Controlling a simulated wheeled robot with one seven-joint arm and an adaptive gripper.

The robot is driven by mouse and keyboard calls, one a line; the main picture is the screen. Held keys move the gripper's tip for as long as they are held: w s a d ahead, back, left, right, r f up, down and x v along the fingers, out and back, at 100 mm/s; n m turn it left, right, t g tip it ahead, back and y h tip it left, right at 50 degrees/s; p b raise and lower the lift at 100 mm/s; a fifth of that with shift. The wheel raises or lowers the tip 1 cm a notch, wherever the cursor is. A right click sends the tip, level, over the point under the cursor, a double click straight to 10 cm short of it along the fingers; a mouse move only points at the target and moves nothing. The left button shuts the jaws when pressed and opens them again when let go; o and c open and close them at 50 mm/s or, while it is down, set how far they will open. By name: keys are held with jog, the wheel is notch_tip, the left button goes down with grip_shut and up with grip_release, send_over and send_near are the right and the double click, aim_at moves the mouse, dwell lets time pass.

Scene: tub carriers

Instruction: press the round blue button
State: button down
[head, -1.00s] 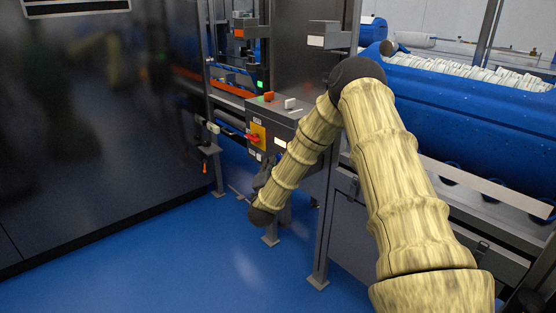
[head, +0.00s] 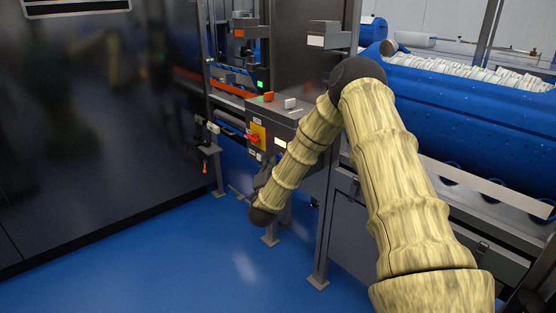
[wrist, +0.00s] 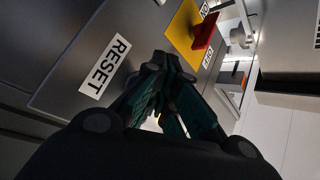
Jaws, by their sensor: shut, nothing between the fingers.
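My gripper (wrist: 168,76) shows in the wrist view with its dark teal fingers together and nothing seen between them. It is in front of the face of a grey control box (wrist: 65,75), with a white RESET label (wrist: 104,67) to the left of the fingertips. I cannot tell whether the fingertips touch the box. No round blue button can be made out in either view; the fingers cover part of the panel. In the head view the control box (head: 262,115) stands beyond my forearm, which hides part of its face.
A red rotary switch (wrist: 205,32) on a yellow plate (wrist: 183,35) projects near the fingertips. In the head view, a blue tub (head: 455,105) is at the right and a dark wall panel (head: 90,130) at the left. The blue floor (head: 160,260) between is clear.

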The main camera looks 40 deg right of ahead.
jog(key=shift+d, duration=0.15)
jog(key=shift+d, duration=0.25)
dwell(0.3)
jog(key=shift+a+r, duration=0.1)
jog(key=shift+a, duration=0.4)
jog(key=a, duration=0.6)
jog(key=shift+s+b, duration=0.25)
jog(key=shift+b, duration=0.1)
dwell(0.9)
